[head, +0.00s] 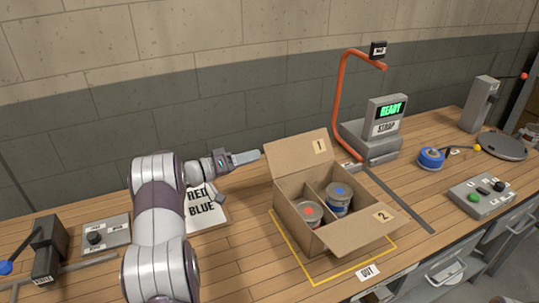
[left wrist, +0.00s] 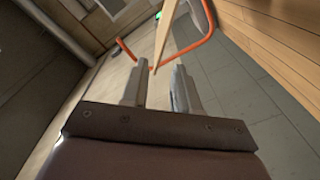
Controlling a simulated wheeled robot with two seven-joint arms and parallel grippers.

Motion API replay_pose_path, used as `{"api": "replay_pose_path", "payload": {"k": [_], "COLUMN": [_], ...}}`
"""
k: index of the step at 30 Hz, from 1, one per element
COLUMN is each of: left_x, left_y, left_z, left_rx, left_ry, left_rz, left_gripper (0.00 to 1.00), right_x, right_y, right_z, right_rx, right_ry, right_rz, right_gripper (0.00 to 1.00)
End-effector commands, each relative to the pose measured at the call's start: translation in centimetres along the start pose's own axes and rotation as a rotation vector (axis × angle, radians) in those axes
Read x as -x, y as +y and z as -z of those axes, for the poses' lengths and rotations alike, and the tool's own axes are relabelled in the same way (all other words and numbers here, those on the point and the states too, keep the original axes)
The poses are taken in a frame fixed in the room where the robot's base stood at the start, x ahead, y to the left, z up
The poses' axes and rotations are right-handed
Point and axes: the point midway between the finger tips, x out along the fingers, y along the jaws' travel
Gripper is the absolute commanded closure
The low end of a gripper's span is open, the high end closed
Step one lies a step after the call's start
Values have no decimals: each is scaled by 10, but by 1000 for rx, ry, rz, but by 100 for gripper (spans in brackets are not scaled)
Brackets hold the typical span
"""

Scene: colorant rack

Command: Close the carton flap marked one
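The open cardboard carton (head: 292,228) stands on the bench inside a yellow outline. Flap one (head: 305,154), with a "1" label, stands raised and leans back at the carton's far side. Flap two (head: 365,232), with a "2" label, is folded outward at the near right. My left gripper (head: 258,156) is just left of flap one's left edge. In the left wrist view, my left gripper's fingers (left wrist: 159,85) are apart with nothing clearly held; flap one's thin edge (left wrist: 163,40) shows just beyond the gap. I cannot tell whether they touch. My right gripper is not in view.
Two cans, one red-marked (head: 309,213) and one blue-marked (head: 339,196), sit in separate compartments inside the carton. An orange-armed strap machine (head: 374,140) reading "READY" stands behind right. A "RED BLUE" card (head: 205,208) lies left. A button box (head: 482,196) stands right.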

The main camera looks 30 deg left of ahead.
Motion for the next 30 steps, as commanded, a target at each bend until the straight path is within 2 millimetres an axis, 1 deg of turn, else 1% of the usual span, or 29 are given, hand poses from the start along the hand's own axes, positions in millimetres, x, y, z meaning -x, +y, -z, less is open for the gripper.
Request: {"api": "replay_pose_path", "payload": {"k": [1,3,6,14,16,18,19,20,21,23,26,30], "left_x": [10,19,27,28,28,28,28,27,24,16,-5,-42], "left_y": [-1,-1,0,1,-3,-6,-5,-2,1,2,2,3], "left_z": [-1,0,0,0,-4,-9,-8,-6,-3,-2,-2,-2], "left_rx": [0,0,-1,-1,-19,-74,-96,-106,-105,-104,-103,-103], "left_ry": [1,1,0,-1,-1,0,0,-1,-1,-2,-3,-4], "left_rz": [1,1,-1,-1,-1,0,0,0,0,-1,-2,-3], "left_gripper": [70,70,70,70,70,70,70,70,70,70,70,70], "right_x": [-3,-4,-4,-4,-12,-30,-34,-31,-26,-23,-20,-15], "right_y": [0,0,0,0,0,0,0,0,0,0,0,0], "right_z": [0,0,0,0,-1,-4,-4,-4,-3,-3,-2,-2], "right_rx": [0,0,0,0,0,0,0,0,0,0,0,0], "right_ry": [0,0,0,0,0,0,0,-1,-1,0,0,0], "right_rz": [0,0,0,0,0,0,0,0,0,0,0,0], "right_gripper": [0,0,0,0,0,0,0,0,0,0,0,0]}}
